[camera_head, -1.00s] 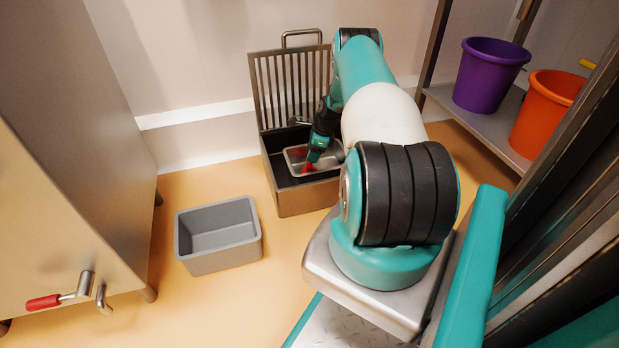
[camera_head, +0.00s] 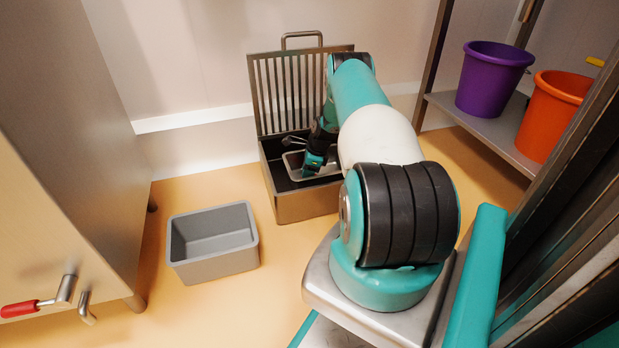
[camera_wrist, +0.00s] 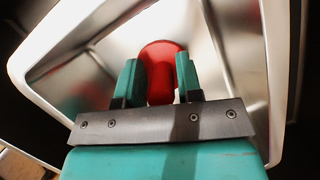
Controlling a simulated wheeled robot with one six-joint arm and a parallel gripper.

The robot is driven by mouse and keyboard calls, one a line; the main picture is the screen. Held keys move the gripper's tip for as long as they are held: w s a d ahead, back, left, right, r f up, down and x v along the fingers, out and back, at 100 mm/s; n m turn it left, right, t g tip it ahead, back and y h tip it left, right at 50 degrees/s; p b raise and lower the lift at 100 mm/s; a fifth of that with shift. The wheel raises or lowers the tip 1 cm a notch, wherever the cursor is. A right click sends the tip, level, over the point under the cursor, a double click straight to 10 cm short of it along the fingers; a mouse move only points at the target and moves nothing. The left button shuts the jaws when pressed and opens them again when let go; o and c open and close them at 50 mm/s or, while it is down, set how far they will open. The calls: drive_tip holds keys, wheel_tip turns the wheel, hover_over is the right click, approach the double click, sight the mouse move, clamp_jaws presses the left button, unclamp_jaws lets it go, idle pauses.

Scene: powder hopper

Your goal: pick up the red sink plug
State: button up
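The red sink plug (camera_wrist: 161,70) sits in a shiny metal basin (camera_wrist: 226,60) in the wrist view. My gripper (camera_wrist: 160,78) points down into the basin, with one teal finger on each side of the plug. Red fills the space between the fingers, and their edges cover part of the plug's sides. I cannot tell whether they press on it. In the head view my gripper (camera_head: 314,162) is low in the small basin (camera_head: 293,160), inside the dark box (camera_head: 307,206). The plug is hidden there.
A slatted grate (camera_head: 290,90) with a handle stands upright behind the box. An empty grey bin (camera_head: 214,265) stands left on the floor. A cabinet (camera_head: 70,160) with a red-handled lever is further left. Purple (camera_head: 488,82) and orange (camera_head: 545,125) buckets stand on a right shelf.

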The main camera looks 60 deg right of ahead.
clamp_jaws()
